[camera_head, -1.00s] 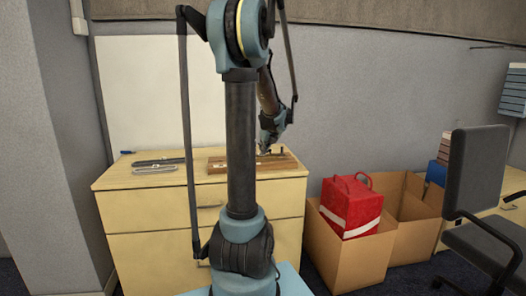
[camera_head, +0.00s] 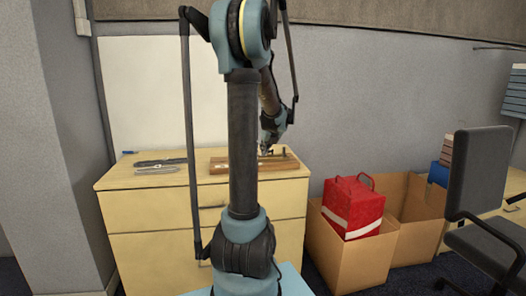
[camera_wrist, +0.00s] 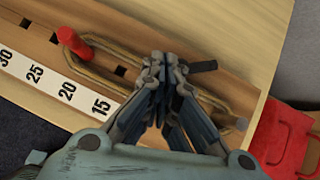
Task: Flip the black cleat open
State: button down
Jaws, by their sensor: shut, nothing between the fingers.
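A wooden board (camera_wrist: 45,42) with dark slots lies on the cabinet top; it also shows in the head view (camera_head: 222,166). A small black piece (camera_wrist: 203,66), which looks like the cleat, sticks out just right of my gripper's fingertips in the wrist view; the rest of it is hidden. I cannot tell whether the fingers touch it. My gripper (camera_wrist: 165,64) is shut and empty, over the board. In the head view my gripper (camera_head: 266,150) is low over the board's right part.
A red peg (camera_wrist: 74,42) stands on the board, with a tan loop (camera_wrist: 115,82) beside it running under my gripper. A white number strip (camera_wrist: 55,82) lies along the board. Grey tools (camera_head: 157,167) lie left on the cabinet (camera_head: 125,180).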

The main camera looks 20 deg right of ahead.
jog(key=shift+d, duration=0.2)
dwell(0.5)
jog(key=shift+w+d, duration=0.1)
jog(key=shift+d, duration=0.65)
jog(key=shift+r, duration=0.1)
jog(key=shift+s, duration=0.45)
jog(key=s, duration=0.1)
jog(key=s+r, duration=0.1)
jog(key=s, duration=0.2)
jog(key=shift+a+r, duration=0.3)
jog(key=v, duration=0.8)
jog(key=shift+a+r, duration=0.3)
jog(key=shift+a, duration=0.05)
